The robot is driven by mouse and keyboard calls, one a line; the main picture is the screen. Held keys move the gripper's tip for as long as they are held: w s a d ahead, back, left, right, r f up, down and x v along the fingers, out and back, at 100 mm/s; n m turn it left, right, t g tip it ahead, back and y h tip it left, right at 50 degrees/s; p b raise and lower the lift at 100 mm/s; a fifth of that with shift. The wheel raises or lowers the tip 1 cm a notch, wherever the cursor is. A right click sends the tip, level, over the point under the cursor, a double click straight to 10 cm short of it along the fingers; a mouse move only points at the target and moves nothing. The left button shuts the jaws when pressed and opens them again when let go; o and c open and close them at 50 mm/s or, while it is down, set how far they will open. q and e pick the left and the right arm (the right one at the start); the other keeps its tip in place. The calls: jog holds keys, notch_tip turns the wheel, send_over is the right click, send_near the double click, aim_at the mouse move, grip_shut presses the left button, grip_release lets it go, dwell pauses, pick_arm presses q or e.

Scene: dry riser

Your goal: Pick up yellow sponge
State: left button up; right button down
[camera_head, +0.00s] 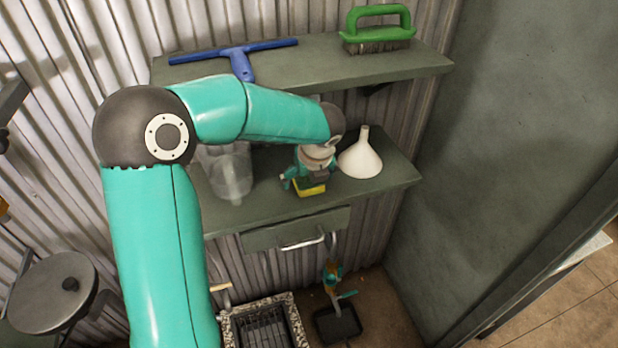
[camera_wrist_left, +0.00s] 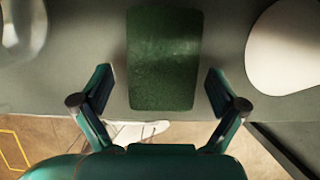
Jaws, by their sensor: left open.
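The yellow sponge (camera_head: 313,189) lies on the lower grey shelf (camera_head: 385,180), partly hidden by my left gripper (camera_head: 305,178) above it. In the left wrist view, the sponge (camera_wrist_left: 165,60) shows its dark green top face, lying lengthwise between the two fingers. My left gripper (camera_wrist_left: 159,82) is open, with a finger on each side of the sponge and a visible gap to both sides. I cannot tell how high the fingertips are above the shelf. My right gripper is not in view.
A white funnel (camera_head: 361,160) stands right of the sponge, and a clear container (camera_head: 231,172) stands to its left. The upper shelf (camera_head: 320,62) holds a blue squeegee (camera_head: 240,62) and a green brush (camera_head: 378,28). A drawer (camera_head: 270,236) is under the lower shelf.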

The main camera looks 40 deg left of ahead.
pick_arm(q)
jog(key=c, duration=0.8)
jog(key=shift+r, duration=0.6)
jog(key=s+d+b, duration=0.2)
jog(key=s+d, duration=0.2)
jog(key=d, duration=0.4)
jog(key=s+d+b, duration=0.2)
jog(key=s+d, duration=0.2)
jog(key=d, duration=0.4)
jog(key=shift+s, duration=0.15)
jog(key=shift+o, duration=0.3)
jog(key=shift+r, duration=0.1)
jog(key=c, duration=0.3)
jog(key=shift+c, duration=0.5)
